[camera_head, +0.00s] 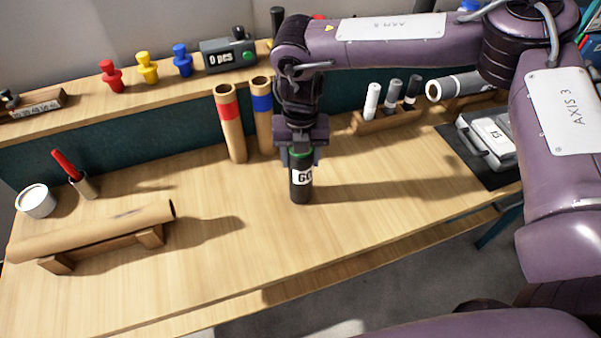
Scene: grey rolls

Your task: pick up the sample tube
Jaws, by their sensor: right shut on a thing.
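A dark upright tube (300,190) with a green band near its top and a white label reading "GO" stands at the middle of the wooden table (225,275). It looks like the sample tube. My right gripper (301,158) points straight down from above and is shut on the tube's upper end. The fingers partly cover its top. The tube's base appears to touch the table, with its shadow running off to the right. My left gripper is not in view.
Two cardboard tubes with red (230,123) and blue (262,115) bands stand close behind left. A long cardboard roll (95,230) lies on a wooden cradle at left. A marker rack (388,118) and a scale (488,137) are at right. The front middle table is clear.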

